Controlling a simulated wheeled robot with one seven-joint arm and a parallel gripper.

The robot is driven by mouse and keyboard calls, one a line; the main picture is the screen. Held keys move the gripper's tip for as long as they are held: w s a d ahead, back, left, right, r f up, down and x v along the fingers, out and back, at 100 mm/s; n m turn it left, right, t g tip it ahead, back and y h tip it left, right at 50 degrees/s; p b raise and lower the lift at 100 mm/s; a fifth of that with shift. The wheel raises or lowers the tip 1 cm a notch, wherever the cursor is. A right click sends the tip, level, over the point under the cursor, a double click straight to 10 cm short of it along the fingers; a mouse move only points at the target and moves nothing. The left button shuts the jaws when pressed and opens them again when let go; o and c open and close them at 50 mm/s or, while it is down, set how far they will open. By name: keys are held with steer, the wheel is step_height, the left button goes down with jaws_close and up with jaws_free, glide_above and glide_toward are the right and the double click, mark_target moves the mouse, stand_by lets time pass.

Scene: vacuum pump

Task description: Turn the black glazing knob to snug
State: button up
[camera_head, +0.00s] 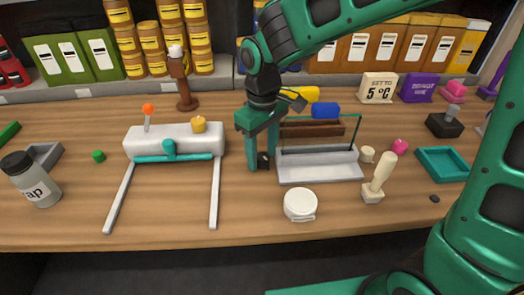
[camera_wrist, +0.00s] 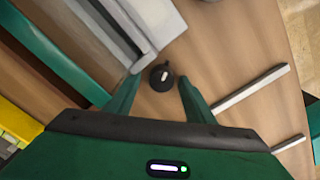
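The black glazing knob (camera_wrist: 162,77) is small and round with a white mark on top, in the middle of the wrist view. In the head view it shows low between my fingers (camera_head: 263,160), beside the left end of a light grey stand (camera_head: 320,174) with dark green uprights. My green gripper (camera_head: 257,150) points down over it. In the wrist view my gripper (camera_wrist: 160,79) is open, one finger on each side of the knob, with visible gaps. I see no contact. The knob's underside is hidden.
A white bar on two legs (camera_head: 170,137) stands to the left. A white round container (camera_head: 300,204) and a cream-handled stamp-like tool (camera_head: 378,180) stand in front and to the right. The front middle-left of the table is clear.

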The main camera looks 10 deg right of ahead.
mark_target(263, 154)
steer(key=shift+s, duration=0.1)
steer(key=shift+r, duration=3.95)
steer(key=shift+w+d, duration=0.1)
steer(key=shift+w, duration=0.1)
